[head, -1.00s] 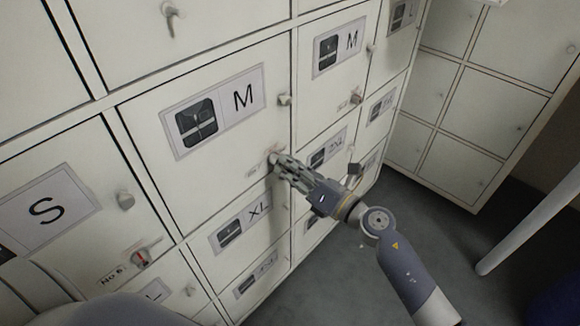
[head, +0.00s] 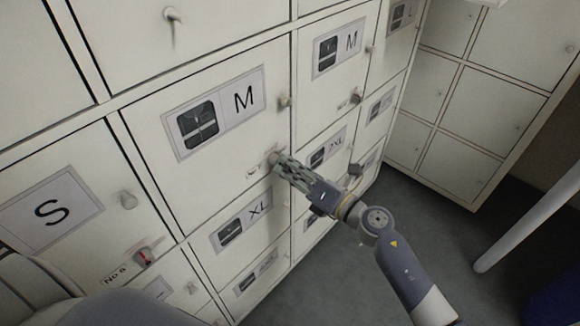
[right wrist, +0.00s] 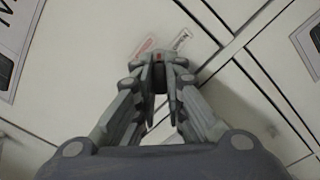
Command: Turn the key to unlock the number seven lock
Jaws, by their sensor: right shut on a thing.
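The lock (head: 273,156) sits low on the right side of the large M locker door (head: 225,150). A small label (head: 252,172) is beside it, too small to read. My right gripper (head: 277,162) reaches in from the lower right with its fingertips at this lock. In the right wrist view the fingertips (right wrist: 159,72) are shut together on the key, which they mostly hide. A small red mark (right wrist: 158,58) shows between the tips. Pale labels (right wrist: 181,39) lie on the door just beyond them. My left gripper is not in view.
The No 6 lock (head: 144,256), with red on it, is on the S door (head: 80,215) at lower left. Door knobs (head: 285,101) stick out nearby. More lockers (head: 470,110) stand at right. Grey floor (head: 430,235) is open there, with a white pole (head: 525,228).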

